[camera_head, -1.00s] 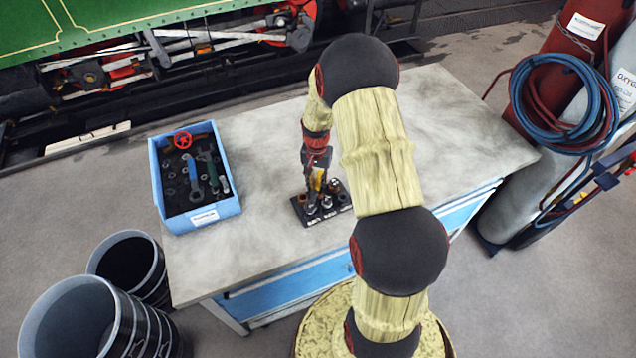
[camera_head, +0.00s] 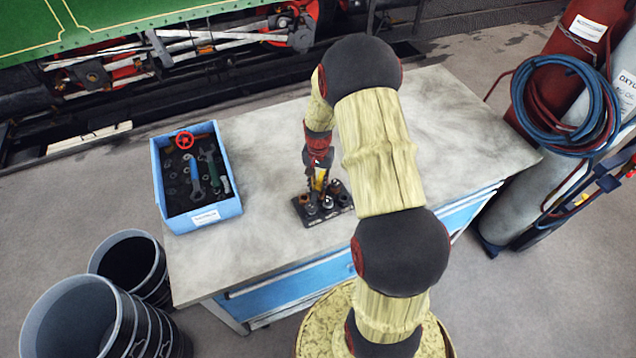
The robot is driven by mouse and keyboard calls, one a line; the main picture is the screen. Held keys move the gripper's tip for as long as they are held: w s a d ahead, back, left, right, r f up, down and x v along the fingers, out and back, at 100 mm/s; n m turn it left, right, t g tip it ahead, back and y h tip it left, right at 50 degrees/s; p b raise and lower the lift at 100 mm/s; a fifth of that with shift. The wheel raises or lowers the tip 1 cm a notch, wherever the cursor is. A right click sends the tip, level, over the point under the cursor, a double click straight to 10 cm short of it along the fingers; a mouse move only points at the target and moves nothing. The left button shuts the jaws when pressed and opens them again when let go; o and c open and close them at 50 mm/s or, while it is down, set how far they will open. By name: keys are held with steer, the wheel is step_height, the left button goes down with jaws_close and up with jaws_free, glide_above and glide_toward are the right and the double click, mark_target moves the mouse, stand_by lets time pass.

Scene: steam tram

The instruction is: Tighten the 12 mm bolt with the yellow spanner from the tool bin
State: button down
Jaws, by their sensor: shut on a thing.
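My gripper (camera_head: 318,178) points down over a small black block with several bolts (camera_head: 307,220) on the workbench. It is shut on the yellow spanner (camera_head: 321,180), of which only a short yellow piece shows between the fingers. The spanner's lower end is at the bolts, but I cannot tell whether it sits on one or which one is 12 mm. The blue tool bin (camera_head: 179,222) stands at the left of the bench. It holds a blue-handled tool (camera_head: 195,175), a green-handled tool (camera_head: 209,165), a red handwheel (camera_head: 184,140) and several small parts.
The grey workbench top (camera_head: 255,150) is clear between bin and block and at the right. Black buckets (camera_head: 75,320) stand on the floor at the lower left. Gas cylinders (camera_head: 530,180) with a coiled hose (camera_head: 565,105) stand at the right. The green tram (camera_head: 90,25) is behind.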

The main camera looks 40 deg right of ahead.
steer(key=shift+r+p, duration=0.8)
steer(key=shift+r, duration=0.55)
stand_by(2.3)
steer(key=shift+r+p, duration=0.9)
steer(key=shift+r, duration=0.55)
steer(key=shift+f, duration=0.1)
